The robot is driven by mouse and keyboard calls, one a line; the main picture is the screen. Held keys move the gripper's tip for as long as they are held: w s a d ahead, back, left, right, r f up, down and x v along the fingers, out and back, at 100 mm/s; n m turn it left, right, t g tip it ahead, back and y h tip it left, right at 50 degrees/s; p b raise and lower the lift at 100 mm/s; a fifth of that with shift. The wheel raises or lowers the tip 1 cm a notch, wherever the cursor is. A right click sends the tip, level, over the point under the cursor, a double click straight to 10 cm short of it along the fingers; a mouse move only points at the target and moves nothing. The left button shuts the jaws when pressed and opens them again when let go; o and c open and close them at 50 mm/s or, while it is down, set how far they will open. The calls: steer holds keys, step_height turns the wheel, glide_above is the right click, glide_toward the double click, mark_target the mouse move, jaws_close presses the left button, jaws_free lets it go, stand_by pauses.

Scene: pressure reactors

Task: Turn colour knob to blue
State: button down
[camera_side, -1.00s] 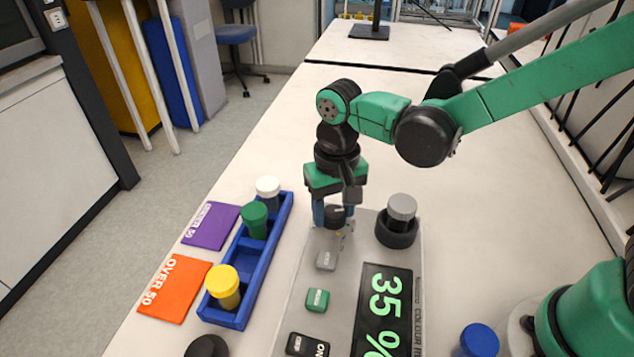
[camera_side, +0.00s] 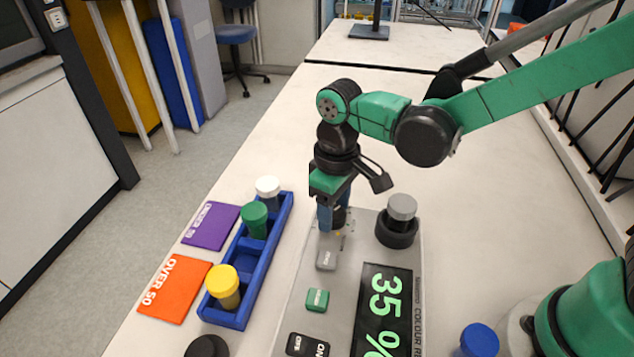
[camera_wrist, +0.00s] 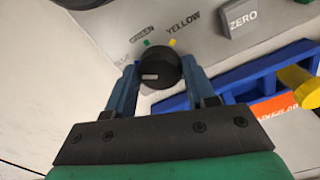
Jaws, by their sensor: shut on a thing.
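The colour knob (camera_wrist: 157,67) is black and round with a pale mark on its face. In the wrist view it sits between the blue fingers of my gripper (camera_wrist: 157,85), which is shut on it. A green mark and a yellow mark, labelled GREEN and YELLOW, show on the panel just above the knob. In the side view my gripper (camera_side: 331,222) reaches down to the far left corner of the grey colorimeter (camera_side: 345,270), and the fingers mostly hide the knob.
The colorimeter display (camera_side: 383,310) reads 35 %. A capped vial (camera_side: 402,208) stands in its black holder. A blue rack (camera_side: 240,318) with white, green and yellow capped vials stands left, beside orange (camera_side: 174,288) and purple (camera_side: 210,226) mats. A grey ZERO button (camera_wrist: 247,16) is near the knob.

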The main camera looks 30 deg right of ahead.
stand_by(0.4)
steer(key=shift+c, duration=1.4)
jaws_free()
steer(key=shift+r, duration=2.85)
steer(key=s+d+r+m+t, duration=0.1)
steer(key=s+d+m+t, duration=0.1)
steer(key=d, duration=0.4)
steer(key=s+d+r+m+t, duration=0.2)
steer(key=s+d+t, duration=0.1)
steer(key=d+t, duration=0.2)
steer(key=shift+d+m, duration=0.35)
steer(key=shift+m, duration=0.05)
